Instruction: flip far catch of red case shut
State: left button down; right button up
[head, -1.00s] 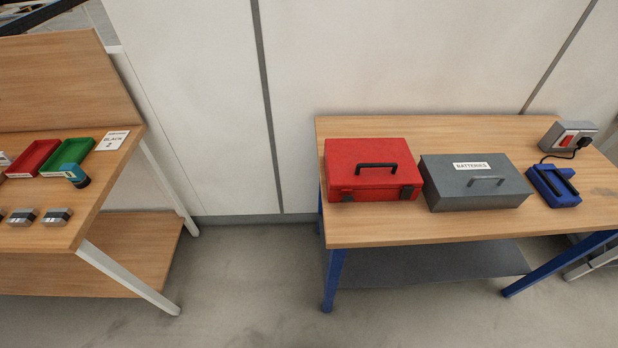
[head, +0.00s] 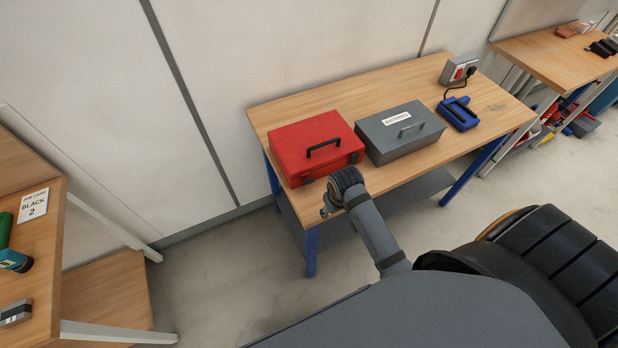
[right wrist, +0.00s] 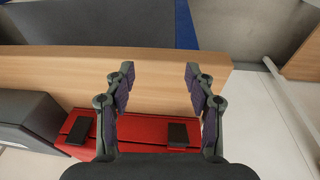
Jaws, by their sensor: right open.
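The red case (head: 312,138) sits lidded on the wooden table, with a black handle on it. In the right wrist view the red case (right wrist: 148,128) shows two dark catches, one at left (right wrist: 78,129) and one at right (right wrist: 178,134). I cannot tell whether either is shut. My right gripper (right wrist: 160,76) is open and empty in that view, its fingers apart over the table edge and the case. In the head view my right gripper (head: 328,211) is in front of the case, low by the table's front edge. My left gripper is not in view.
A grey batteries box (head: 400,138) stands close to the right of the case. A blue tool (head: 460,115) and a grey socket box (head: 459,69) are farther right on the table (head: 290,105). Another bench stands at left, with open floor (head: 215,265) between.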

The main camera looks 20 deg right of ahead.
notch_tip(320, 180, up, 7)
jog(key=g, duration=0.1)
send_over(310, 181)
jog(key=s+d, duration=0.1)
jog(key=s, duration=0.2)
jog(key=shift+g+y, duration=0.4)
jog(key=shift+g, duration=0.1)
jog(key=w+r, duration=0.1)
jog(key=a+r, duration=0.1)
jog(key=r, duration=0.1)
jog(key=w+r+p, duration=0.1)
jog(key=r, duration=0.1)
jog(key=shift+w+a, duration=0.15)
jog(key=shift+w, duration=0.15)
notch_tip(310, 181, down, 10)
jog(key=shift+f+p, duration=0.25)
jog(key=shift+p, duration=0.8)
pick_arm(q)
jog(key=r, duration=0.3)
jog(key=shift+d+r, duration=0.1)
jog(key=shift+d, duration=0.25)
